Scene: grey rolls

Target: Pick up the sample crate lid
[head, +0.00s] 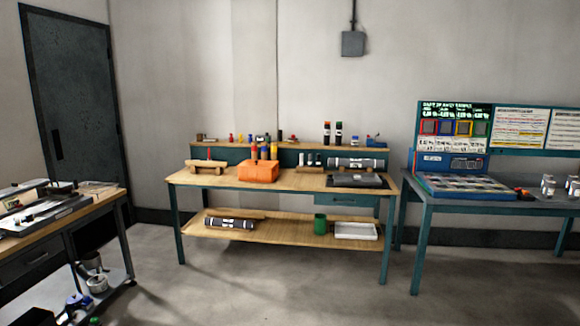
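Neither of my grippers shows in the head view. I cannot tell for sure which thing is the sample crate lid. An orange crate-like box (258,173) with bottles stands on the wooden bench top (310,183). A flat dark grey piece (357,181) lies at the right end of that top. A shallow white tray-like thing (356,230) lies on the bench's lower shelf (275,236). A large flat panel with a grid of cells (465,185) lies on the right table.
A teal-legged table (505,203) stands at the right. A green cup (320,224) and a grey roll (230,223) are on the lower shelf. The floor before the bench is clear.

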